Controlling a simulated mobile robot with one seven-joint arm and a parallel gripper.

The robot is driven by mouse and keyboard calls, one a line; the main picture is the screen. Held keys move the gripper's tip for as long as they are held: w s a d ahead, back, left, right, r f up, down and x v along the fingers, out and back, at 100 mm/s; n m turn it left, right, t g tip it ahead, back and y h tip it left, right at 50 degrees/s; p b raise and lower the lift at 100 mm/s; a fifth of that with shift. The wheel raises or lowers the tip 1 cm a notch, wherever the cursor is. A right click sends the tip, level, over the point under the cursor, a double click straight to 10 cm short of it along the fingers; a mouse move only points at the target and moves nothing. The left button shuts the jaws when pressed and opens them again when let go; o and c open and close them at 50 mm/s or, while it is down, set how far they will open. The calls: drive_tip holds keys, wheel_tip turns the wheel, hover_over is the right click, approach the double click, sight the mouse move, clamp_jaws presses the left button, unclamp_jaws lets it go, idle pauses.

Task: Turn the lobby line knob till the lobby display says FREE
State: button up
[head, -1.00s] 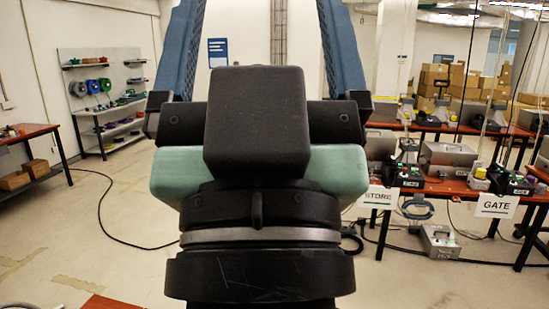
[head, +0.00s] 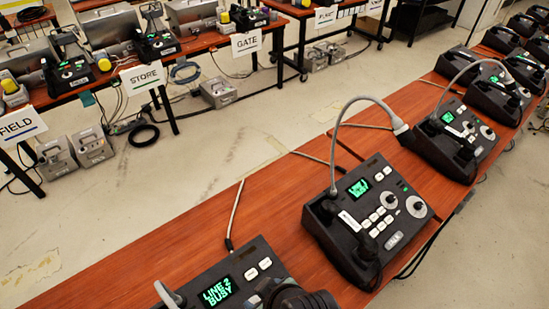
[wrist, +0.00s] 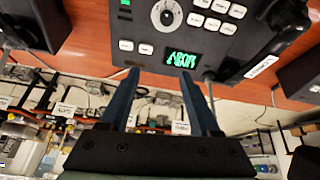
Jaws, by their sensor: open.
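In the head view, a paging phone at the bottom edge has a green display (head: 217,292) reading LINE 2 BUSY. Its lower part is cut off, and no lobby label shows. In the wrist view my gripper (wrist: 160,74) is open and empty, its two blue fingers apart. Before it is a dark phone console (wrist: 210,45), seen upside down, with a round silver knob (wrist: 167,15) beyond the fingertips. The fingers appear apart from the knob. That console's lit display (wrist: 182,60) is too small to read surely; I cannot tell which phone it is.
A phone labelled HALL (head: 370,215) stands farther along the red-brown bench (head: 170,250), with more phones behind it. Gooseneck microphones (head: 372,102) rise above the bench. Tables signed FIELD, STORE and GATE (head: 247,42) stand across clear floor (head: 200,150).

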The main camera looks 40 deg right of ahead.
drive_tip(key=shift+g, duration=0.5)
drive_tip(key=f, duration=0.4)
drive_tip(key=w+f, duration=0.1)
drive_tip(key=f, duration=0.9)
drive_tip(key=shift+w+a+f, duration=0.2)
drive_tip(key=shift+w, duration=0.05)
clamp_jaws()
